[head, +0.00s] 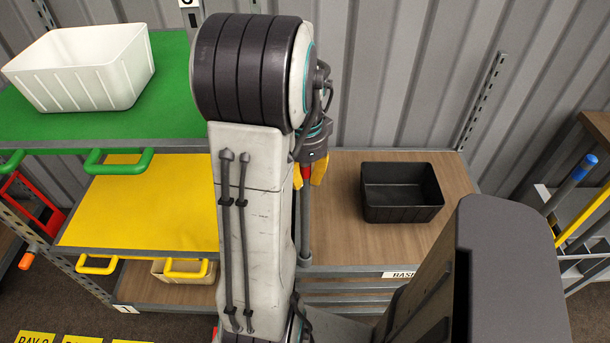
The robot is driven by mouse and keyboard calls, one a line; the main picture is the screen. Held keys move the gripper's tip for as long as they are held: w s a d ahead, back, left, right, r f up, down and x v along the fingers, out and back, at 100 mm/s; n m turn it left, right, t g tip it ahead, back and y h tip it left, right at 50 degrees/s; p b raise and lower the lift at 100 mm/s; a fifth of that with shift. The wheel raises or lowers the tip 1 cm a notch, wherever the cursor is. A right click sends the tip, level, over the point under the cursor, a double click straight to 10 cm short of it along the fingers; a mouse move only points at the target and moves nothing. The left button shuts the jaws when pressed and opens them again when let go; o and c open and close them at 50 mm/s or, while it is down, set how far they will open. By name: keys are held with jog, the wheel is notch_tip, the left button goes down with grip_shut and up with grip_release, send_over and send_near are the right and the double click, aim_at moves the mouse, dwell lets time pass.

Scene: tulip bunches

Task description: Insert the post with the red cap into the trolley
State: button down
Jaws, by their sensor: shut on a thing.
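My gripper (309,174) has yellow fingertips and is shut on the post with the red cap (306,172) near its top. The grey post (304,225) hangs about upright in front of the wooden shelf, its lower end near the shelf's front edge. My arm hides part of the post and gripper. At the right edge, a grey metal frame (591,254), which looks like the trolley, carries a post with a blue cap (574,178) and a yellow bar (583,218). The frame is cut off by the picture edge, and I cannot make out an empty socket.
A black bin (402,192) stands on the wooden shelf (343,180). A white bin (82,67) stands on the green shelf (150,112), above a yellow shelf (150,205). A red frame (38,215) stands at far left. My large grey body part blocks the lower right.

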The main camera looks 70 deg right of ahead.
jog(key=shift+f, duration=0.15)
jog(key=c, duration=1.2)
grip_release()
jog(key=shift+o, duration=0.2)
jog(key=shift+r+p, duration=2.05)
jog(key=shift+r, duration=0.5)
